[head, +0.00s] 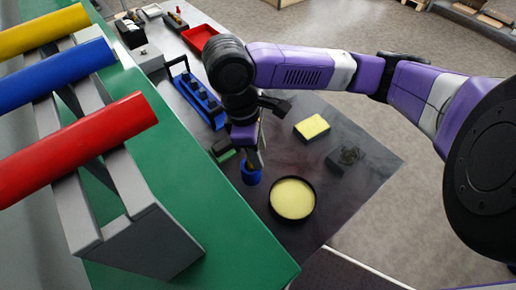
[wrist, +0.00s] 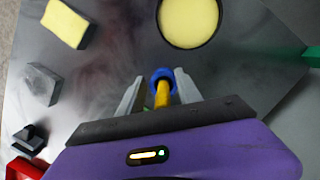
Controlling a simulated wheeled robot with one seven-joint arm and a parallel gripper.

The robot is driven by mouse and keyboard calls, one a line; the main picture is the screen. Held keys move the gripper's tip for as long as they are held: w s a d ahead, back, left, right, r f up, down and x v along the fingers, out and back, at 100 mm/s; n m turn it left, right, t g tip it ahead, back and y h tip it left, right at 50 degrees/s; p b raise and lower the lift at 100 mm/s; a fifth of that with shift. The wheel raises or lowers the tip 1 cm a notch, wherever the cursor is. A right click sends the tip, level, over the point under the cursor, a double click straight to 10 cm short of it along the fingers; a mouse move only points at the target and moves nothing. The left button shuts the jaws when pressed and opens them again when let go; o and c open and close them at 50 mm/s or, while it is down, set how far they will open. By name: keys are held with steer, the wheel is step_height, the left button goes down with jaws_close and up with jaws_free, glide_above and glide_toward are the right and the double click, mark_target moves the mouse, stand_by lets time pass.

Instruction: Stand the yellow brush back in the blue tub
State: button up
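The blue tub (head: 251,175) stands on the dark table, left of the round yellow pad, and shows as a blue ring (wrist: 155,73) in the wrist view. The yellow brush (wrist: 162,95) points from the tub's mouth up towards the wrist camera; its lower end appears inside the tub. My gripper (wrist: 158,76) is over the tub with a finger on each side of the brush handle. Gaps show between the handle and both fingers, so it is open. In the head view my gripper (head: 252,153) largely hides the brush.
A round dark dish with a yellow pad (head: 292,198) is close right of the tub. A yellow sponge block (head: 312,127) and a dark grey block (head: 344,159) lie farther right. A blue rack (head: 199,100) and red tray (head: 198,38) are behind. A green bench (head: 205,225) borders the left.

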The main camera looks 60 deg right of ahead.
steer(key=shift+r, duration=0.1)
steer(key=r, duration=0.2)
steer(key=w+r, duration=0.1)
steer(key=r, duration=0.4)
steer(key=shift+w+a+r, duration=0.2)
steer(key=shift+a, duration=0.1)
stand_by(0.4)
